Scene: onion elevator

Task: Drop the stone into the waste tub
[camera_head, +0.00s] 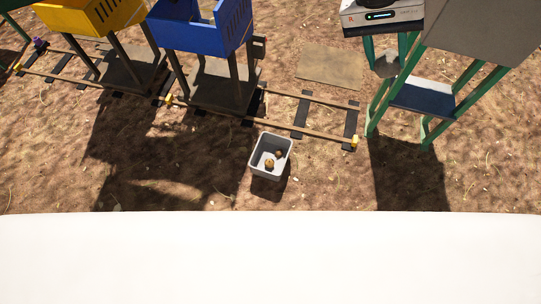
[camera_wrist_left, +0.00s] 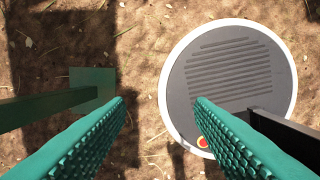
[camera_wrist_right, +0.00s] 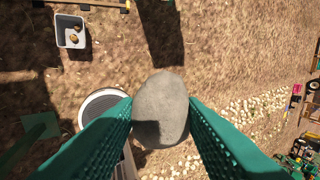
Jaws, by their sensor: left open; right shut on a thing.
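A grey oval stone (camera_wrist_right: 160,108) is between the green fingers of my right gripper (camera_wrist_right: 160,110), which is shut on it. In the head view the right gripper (camera_head: 388,62) shows at the upper right, with the stone (camera_head: 387,66) between its fingers. The waste tub (camera_head: 254,160), a small grey box with a pale rim, stands on the ground, well apart from the stone. Some small brown lumps lie in it. The right wrist view shows the tub (camera_wrist_right: 60,32) at the upper left. My left gripper (camera_wrist_left: 160,100) is open and empty over the ground.
A wooden-railed track (camera_head: 300,95) runs behind the tub. A blue crate (camera_head: 203,30) and a yellow crate (camera_head: 95,14) stand on legs over it. A green-legged stand with a dark shelf (camera_head: 423,98) is at the right. Ground around the tub is clear.

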